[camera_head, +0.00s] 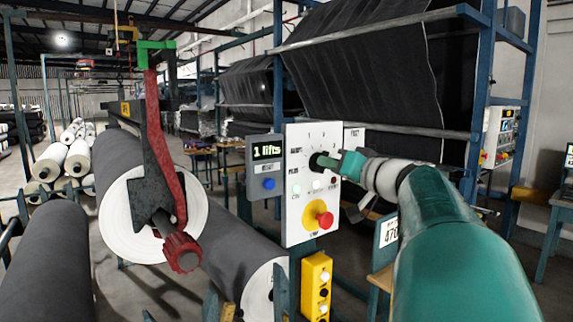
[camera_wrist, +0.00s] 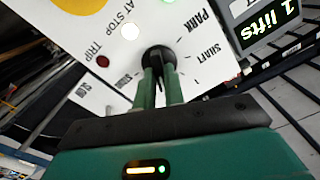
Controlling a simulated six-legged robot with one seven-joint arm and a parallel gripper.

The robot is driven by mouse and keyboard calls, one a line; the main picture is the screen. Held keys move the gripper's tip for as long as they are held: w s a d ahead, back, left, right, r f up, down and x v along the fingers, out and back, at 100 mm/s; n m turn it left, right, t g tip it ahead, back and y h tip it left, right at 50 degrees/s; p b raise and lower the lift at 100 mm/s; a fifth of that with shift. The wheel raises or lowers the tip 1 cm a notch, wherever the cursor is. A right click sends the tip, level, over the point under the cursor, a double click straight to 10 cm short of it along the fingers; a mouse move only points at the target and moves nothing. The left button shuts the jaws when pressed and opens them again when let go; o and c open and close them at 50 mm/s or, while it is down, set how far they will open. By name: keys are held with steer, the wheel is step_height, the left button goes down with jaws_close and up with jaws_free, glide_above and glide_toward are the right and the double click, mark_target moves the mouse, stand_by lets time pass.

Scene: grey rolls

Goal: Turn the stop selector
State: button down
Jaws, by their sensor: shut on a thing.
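The stop selector is a round black knob (camera_head: 314,161) on a white control panel (camera_head: 297,222). In the wrist view the knob (camera_wrist: 153,54) sits among printed labels including PARK and SHAFT. My gripper (camera_head: 327,163) reaches it from the right in the head view. Its two green fingers (camera_wrist: 159,78) are shut on the knob from both sides in the wrist view. The fingers partly cover the knob. A white lamp (camera_wrist: 130,31) by AT STOP looks lit, and a red lamp (camera_wrist: 103,62) by TRIP looks dark.
A red stop button (camera_head: 324,220) on yellow sits low on the panel. A grey display box (camera_head: 266,165) reading "1 lifts" has a blue button. A yellow button box (camera_head: 317,285) hangs below. Large grey rolls (camera_head: 232,235) and a red-handled hook (camera_head: 166,150) are at left.

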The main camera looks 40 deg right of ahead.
steer(key=shift+d+f+m, duration=0.1)
steer(key=shift+f+m, duration=0.05)
steer(key=shift+m, duration=3.45)
steer(key=shift+d+f+m, duration=0.1)
steer(key=shift+m, duration=3.5)
steer(key=c, duration=1.5)
jaws_free()
steer(key=shift+s, duration=0.15)
steer(key=shift+a, duration=0.1)
steer(key=s, duration=1.3)
steer(key=shift+s+d, duration=0.2)
steer(key=shift+s, duration=0.05)
